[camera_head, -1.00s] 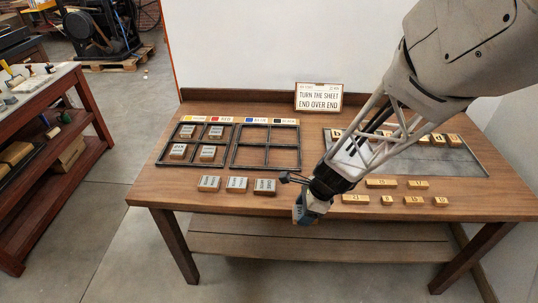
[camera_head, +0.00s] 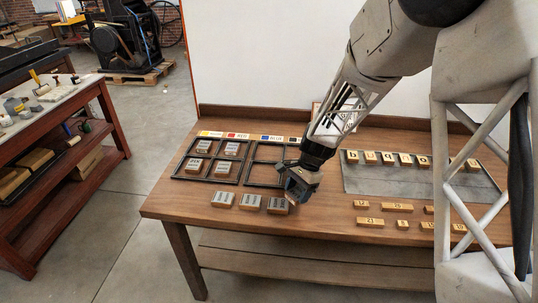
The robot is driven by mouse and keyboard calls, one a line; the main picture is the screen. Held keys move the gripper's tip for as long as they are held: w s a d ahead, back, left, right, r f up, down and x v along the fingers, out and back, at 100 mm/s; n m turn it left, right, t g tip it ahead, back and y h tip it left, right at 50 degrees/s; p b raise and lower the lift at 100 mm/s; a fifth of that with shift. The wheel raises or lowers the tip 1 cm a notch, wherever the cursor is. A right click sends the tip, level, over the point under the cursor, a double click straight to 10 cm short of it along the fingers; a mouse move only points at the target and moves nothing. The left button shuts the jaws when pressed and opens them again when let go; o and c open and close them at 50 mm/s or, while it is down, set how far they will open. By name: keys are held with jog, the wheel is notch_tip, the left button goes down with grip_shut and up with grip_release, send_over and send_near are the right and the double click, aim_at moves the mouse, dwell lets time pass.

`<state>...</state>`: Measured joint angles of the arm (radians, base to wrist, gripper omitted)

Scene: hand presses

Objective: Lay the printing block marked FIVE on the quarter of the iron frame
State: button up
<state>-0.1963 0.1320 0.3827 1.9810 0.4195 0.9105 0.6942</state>
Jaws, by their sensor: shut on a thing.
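My gripper (camera_head: 298,190) is shut on a small block, mostly hidden by the fingers, just in front of the right iron frame. The mark on the held block cannot be read. The right iron frame (camera_head: 250,165) has quarters with no block in those I can see; my gripper and arm hide its right part. The left iron frame (camera_head: 183,161) holds a block in each quarter. Three grey-topped blocks stand in a row in front of the frames: left (camera_head: 222,199), middle (camera_head: 250,202) and right (camera_head: 278,206), the last close beside my gripper. Their marks are too small to read.
Coloured labels (camera_head: 238,136) run behind the frames. My arm covers most of the sign. The table's front strip (camera_head: 200,222) is clear.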

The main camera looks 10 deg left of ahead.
jog(key=w+a+n+h, duration=0.1)
jog(key=w+a+n, duration=0.1)
jog(key=w, duration=0.3)
jog(key=w+a+n+g+h, duration=0.1)
jog(key=w+a+n, duration=0.2)
jog(key=w+n, duration=0.1)
jog(key=w+a+f+n+h, duration=0.1)
jog(key=w+a+n, duration=0.2)
jog(key=w, duration=0.2)
jog(key=shift+w+f, duration=0.1)
jog(key=shift+w, duration=0.3)
jog(key=shift+w, duration=0.1)
send_over(269, 156)
jog(key=w, duration=0.1)
jog(key=shift+w+a+f, duration=0.15)
jog(key=shift+w+f, duration=0.05)
jog(key=shift+f, duration=0.55)
jog(key=shift+f, duration=1.75)
jog(key=o, duration=1)
jog(key=shift+f, duration=0.15)
jog(key=shift+c, duration=0.2)
jog(key=v, duration=1.2)
jog(key=shift+w+g, duration=0.2)
jog(key=shift+g, duration=0.1)
